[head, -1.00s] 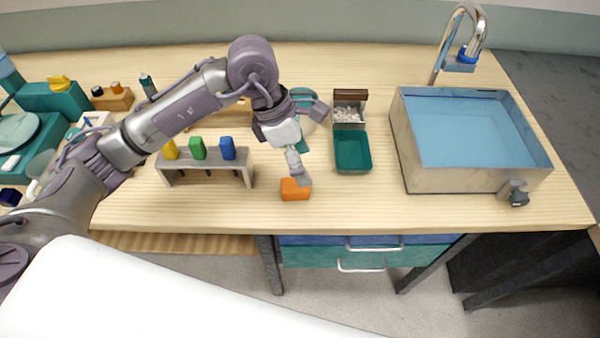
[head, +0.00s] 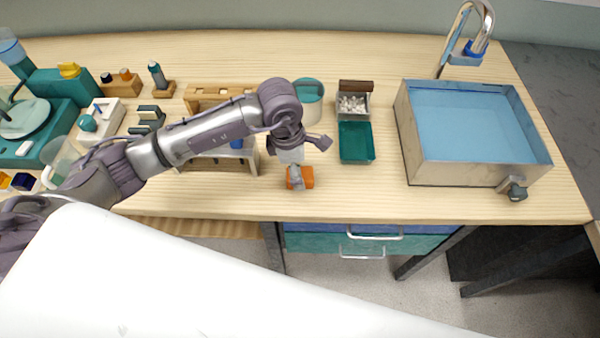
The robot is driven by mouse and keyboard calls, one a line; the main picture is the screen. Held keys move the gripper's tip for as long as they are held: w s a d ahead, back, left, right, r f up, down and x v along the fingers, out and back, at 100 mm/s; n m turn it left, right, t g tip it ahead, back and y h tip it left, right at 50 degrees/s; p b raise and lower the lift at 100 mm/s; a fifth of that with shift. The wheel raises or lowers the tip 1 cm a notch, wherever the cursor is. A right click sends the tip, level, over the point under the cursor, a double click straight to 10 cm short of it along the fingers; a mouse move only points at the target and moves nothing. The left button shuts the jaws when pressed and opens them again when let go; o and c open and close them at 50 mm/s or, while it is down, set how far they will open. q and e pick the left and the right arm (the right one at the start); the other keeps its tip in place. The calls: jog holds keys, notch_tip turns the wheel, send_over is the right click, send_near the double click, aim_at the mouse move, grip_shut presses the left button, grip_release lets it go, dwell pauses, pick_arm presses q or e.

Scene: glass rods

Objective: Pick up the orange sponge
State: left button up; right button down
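The orange sponge (head: 307,178) is a small block near the front edge of the wooden table, left of the green tray. My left gripper (head: 296,182) points down right at the sponge, and its fingers cover the sponge's middle. Orange shows on both sides of the fingers. From this angle I cannot tell whether the fingers are closed on the sponge or whether it is lifted off the table. My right gripper is not in view.
A green tray (head: 356,142) and a box of white pieces (head: 352,105) stand right of my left gripper. A metal sink (head: 425,163) is further right. A rack (head: 247,160) stands close on the left, partly behind my arm. A round teal-and-white container (head: 309,103) is behind.

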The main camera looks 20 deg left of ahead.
pick_arm(q)
jog(key=shift+w+d+f, duration=0.1)
jog(key=shift+d+f, duration=0.05)
jog(key=shift+f, duration=0.5)
jog(key=shift+d+f, duration=0.1)
jog(key=shift+f, duration=0.55)
jog(key=c, duration=1)
jog(key=shift+r, duration=0.1)
jog(key=shift+c, duration=0.2)
jog(key=shift+r, duration=0.55)
notch_tip(320, 180, up, 2)
jog(key=shift+r+b, duration=0.25)
jog(key=shift+b, duration=0.45)
jog(key=d+r+b, duration=0.3)
jog(key=d+r, duration=0.4)
jog(key=d, duration=0.4)
jog(key=shift+s+d+r, duration=0.15)
jog(key=shift+s+d, duration=0.15)
jog(key=shift+s, duration=0.05)
